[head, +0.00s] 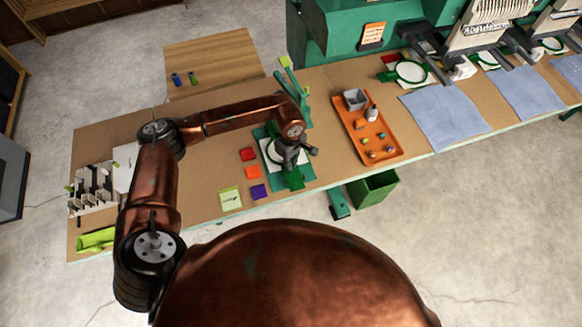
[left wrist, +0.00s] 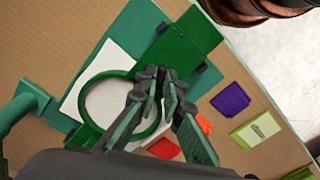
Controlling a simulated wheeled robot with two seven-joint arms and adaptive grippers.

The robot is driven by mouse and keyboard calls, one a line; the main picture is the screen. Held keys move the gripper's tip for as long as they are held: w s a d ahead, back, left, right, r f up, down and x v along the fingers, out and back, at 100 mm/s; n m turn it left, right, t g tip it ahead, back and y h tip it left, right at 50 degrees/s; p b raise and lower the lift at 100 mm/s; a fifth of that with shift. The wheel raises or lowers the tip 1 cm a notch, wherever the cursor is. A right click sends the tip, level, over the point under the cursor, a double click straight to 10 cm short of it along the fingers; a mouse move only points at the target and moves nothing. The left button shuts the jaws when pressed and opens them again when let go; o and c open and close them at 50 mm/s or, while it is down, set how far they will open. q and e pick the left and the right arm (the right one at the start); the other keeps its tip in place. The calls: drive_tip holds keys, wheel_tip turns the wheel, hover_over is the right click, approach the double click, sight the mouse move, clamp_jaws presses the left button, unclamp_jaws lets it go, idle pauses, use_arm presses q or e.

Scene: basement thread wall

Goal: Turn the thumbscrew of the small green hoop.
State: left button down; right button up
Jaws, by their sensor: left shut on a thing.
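The small green hoop (left wrist: 108,74) lies on white cloth on a green board, in the left wrist view. In the head view the hoop (head: 267,149) is partly covered by my left gripper (head: 290,163), which points down over its right side. In the left wrist view the fingertips of my left gripper (left wrist: 160,78) come together at the hoop's right edge. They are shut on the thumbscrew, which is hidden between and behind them. My right gripper is in neither view.
Red, orange and purple squares and a yellow-green packet (head: 230,199) lie left of the hoop. An orange tray (head: 386,153) with small items stands to the right. A grey rack (head: 95,190) is at the table's left end. Green machines (head: 340,30) stand behind. Bare tabletop (head: 200,180) lies between rack and squares.

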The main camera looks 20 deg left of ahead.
use_arm(q)
drive_tip(key=m+b, duration=0.2)
drive_tip(key=b, duration=0.1)
drive_tip(key=shift+f+m, duration=0.3)
drive_tip(key=shift+r+m+b, duration=0.25)
drive_tip(key=shift+m+b, duration=1.25)
drive_tip(key=shift+b, duration=0.05)
drive_tip(key=c, duration=2)
unclamp_jaws()
drive_tip(key=shift+c, duration=0.2)
drive_tip(key=shift+r, duration=0.1)
drive_tip(key=shift+r, duration=0.15)
wheel_tip(320, 180, up, 12)
drive_tip(key=shift+f, duration=0.2)
